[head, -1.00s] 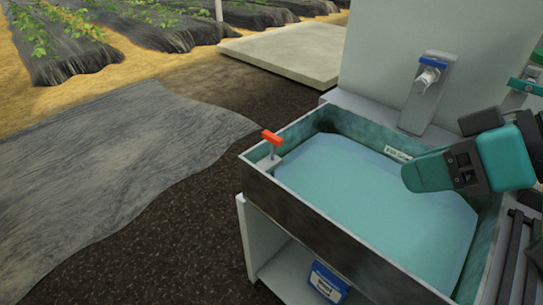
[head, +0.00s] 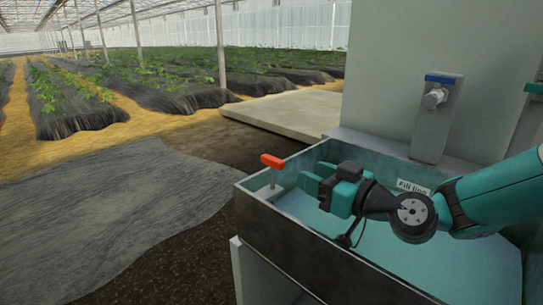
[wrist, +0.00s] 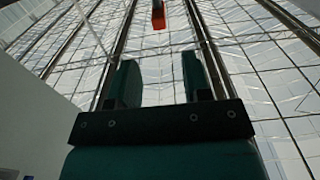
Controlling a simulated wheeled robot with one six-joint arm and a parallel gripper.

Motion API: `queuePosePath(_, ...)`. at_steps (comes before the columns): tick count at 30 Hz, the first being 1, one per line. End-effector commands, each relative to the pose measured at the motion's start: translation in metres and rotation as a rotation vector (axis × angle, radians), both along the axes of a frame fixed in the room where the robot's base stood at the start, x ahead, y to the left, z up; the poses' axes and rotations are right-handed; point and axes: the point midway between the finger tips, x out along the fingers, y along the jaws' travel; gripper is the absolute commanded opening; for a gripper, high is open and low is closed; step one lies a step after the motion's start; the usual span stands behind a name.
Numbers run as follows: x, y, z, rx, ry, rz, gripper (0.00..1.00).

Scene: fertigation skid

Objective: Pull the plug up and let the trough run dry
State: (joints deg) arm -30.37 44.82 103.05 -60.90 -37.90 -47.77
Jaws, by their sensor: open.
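The plug's orange-red T-handle (head: 272,161) stands upright on a thin stem at the left end of the trough (head: 300,247). Blue-green water (head: 385,243) lies in the trough. My gripper (head: 313,177) is over the trough, just right of the handle, with its teal fingers toward it and apart from it. In the wrist view my gripper (wrist: 160,75) is open and empty, and the orange handle (wrist: 158,15) shows beyond the fingertips, near the top edge.
A "Fill line" label (head: 413,187) is on the trough's back wall. A blue-topped tap (head: 436,95) stands behind the trough. A pale slab (head: 290,112) lies behind, with plant rows beyond. Open ground with a grey sheet (head: 105,190) lies to the left.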

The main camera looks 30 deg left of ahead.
Motion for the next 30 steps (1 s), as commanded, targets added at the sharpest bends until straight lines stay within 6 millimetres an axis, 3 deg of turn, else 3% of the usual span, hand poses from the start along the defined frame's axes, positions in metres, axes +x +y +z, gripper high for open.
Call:
queuePosePath(9, 0.019, 0.072, 0.001, -0.001, -0.002, 0.004, 0.45)
queuePosePath(15, 0.029, 0.101, 0.000, -0.001, -0.001, 0.002, 0.45)
queuePosePath(21, 0.032, 0.113, 0.000, -0.001, 0.000, 0.000, 0.45)
queuePosePath(30, 0.033, 0.114, 0.000, -0.001, 0.001, 0.000, 0.42)
